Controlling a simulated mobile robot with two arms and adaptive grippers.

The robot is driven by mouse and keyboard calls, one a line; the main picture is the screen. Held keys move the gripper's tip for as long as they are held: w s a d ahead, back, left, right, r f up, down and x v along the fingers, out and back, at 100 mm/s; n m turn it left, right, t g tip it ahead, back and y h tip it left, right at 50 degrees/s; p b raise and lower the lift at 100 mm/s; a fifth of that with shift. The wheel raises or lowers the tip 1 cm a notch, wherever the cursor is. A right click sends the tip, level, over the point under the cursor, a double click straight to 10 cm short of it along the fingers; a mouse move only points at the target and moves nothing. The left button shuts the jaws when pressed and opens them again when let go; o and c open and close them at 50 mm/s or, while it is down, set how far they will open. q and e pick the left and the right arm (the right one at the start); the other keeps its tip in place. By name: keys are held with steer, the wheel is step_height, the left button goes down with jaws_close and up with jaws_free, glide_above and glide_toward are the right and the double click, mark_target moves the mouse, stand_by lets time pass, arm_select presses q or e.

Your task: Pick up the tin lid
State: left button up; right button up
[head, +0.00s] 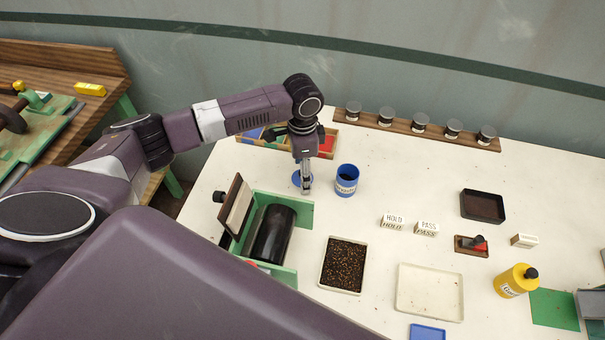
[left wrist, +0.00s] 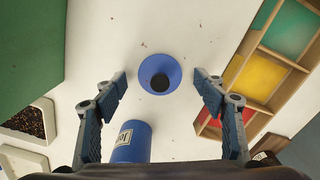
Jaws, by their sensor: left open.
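The tin lid is a round blue disc with a black knob, lying flat on the white table. It shows in the left wrist view (left wrist: 159,65) between the fingers, and in the head view (head: 297,180) it is partly hidden by my gripper. My left gripper (head: 306,187) points down over the lid, open and empty, with one finger on each side of it in the left wrist view (left wrist: 160,77). The blue tin (head: 346,181) stands upright just right of the lid, and it also shows in the left wrist view (left wrist: 131,143). My right gripper is not in view.
A green drum sorter (head: 285,238) with a black roller stands in front of the lid. A divided wooden tray (head: 333,141) with coloured compartments lies behind it. A tray of dark grains (head: 343,265) and HOLD and PASS signs (head: 393,221) stand to the right.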

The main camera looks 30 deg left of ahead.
arm_select(q)
steer(key=shift+f, duration=0.35)
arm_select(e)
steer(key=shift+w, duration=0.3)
arm_select(q)
steer(key=shift+r, duration=0.1)
steer(key=shift+c, duration=0.5)
steer(key=c, duration=0.9)
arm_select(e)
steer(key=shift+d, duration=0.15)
